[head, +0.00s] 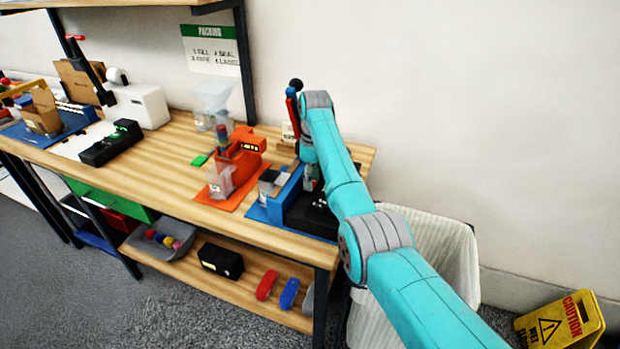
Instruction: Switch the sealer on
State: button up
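A machine on a blue mat (258,213) stands at the right end of the bench; it looks like the sealer, though no label is readable. It has a blue body (284,194), a black part (312,216) on its right and an upright red and blue lever (292,112) with a black knob behind. No switch can be made out. My gripper (311,184) points down just above or beside this machine, largely hidden by my arm. Its fingers are too small to read, and contact cannot be told.
An orange machine (240,155) with a clear hopper stands left of the blue one. A white machine (140,104) and black device (111,143) stand farther left. A lined bin (450,255) stands beside the bench, and a yellow caution sign (562,322) is at lower right.

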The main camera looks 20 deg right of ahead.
jog(key=shift+o, duration=1.4)
jog(key=r, duration=0.7)
jog(key=shift+w+d+r, duration=0.1)
jog(key=shift+w+r, duration=0.1)
jog(key=shift+r, duration=0.1)
jog(key=shift+s, duration=0.15)
